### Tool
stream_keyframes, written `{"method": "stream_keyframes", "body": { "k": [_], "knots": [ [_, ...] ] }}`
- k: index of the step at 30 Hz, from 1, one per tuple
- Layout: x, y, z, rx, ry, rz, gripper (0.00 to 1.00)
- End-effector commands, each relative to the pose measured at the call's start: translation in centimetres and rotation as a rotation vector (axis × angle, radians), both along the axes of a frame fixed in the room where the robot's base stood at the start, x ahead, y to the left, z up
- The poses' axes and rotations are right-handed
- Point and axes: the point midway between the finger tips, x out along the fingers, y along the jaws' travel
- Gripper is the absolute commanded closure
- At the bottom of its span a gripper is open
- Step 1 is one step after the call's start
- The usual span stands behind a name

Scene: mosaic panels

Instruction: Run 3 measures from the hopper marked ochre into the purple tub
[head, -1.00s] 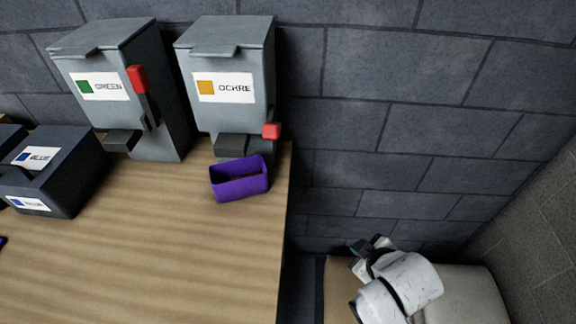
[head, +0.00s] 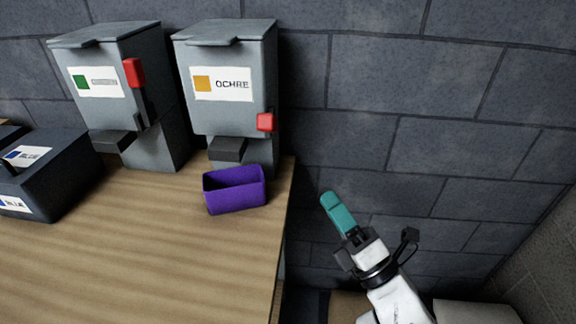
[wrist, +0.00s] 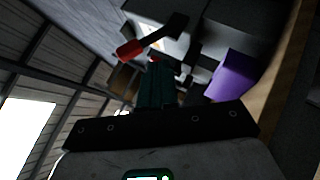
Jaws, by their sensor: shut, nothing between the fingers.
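The ochre hopper (head: 193,60) is a grey bin with an orange square on its label, standing at the table's back right. Its red-knobbed lever (head: 266,122) sits low on its right side. The purple tub (head: 236,197) stands upright on the table just in front of and below the hopper's dark spout (head: 228,149); its contents cannot be made out. The tub also shows in the wrist view (wrist: 232,76). My gripper (head: 331,203), with teal fingers, is shut and empty, off the table's right edge and right of the tub. Its fingers show in the wrist view (wrist: 155,85).
The green hopper (head: 112,50) stands to the left, its red lever (head: 133,73) raised. A dark box with blue labels (head: 55,185) sits at the table's left. The front of the wooden table (head: 150,255) is clear. A block wall (head: 430,90) rises behind.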

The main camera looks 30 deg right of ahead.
Motion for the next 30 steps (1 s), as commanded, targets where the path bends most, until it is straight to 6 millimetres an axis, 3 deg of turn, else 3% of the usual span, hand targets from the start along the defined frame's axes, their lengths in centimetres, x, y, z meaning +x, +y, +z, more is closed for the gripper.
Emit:
{"method": "stream_keyframes", "body": {
  "k": [3, 9, 23, 30],
  "knots": [
    [-0.8, 2.0, 0.0, -0.139, -0.105, 0.034, 1.00],
    [-1.9, 3.9, 0.3, -0.267, -0.211, 0.069, 1.00],
    [-2.0, 4.4, 0.6, -0.290, -0.231, 0.076, 1.00],
    [-0.1, 5.2, 2.4, -0.289, -0.233, 0.076, 1.00]
  ]
}}
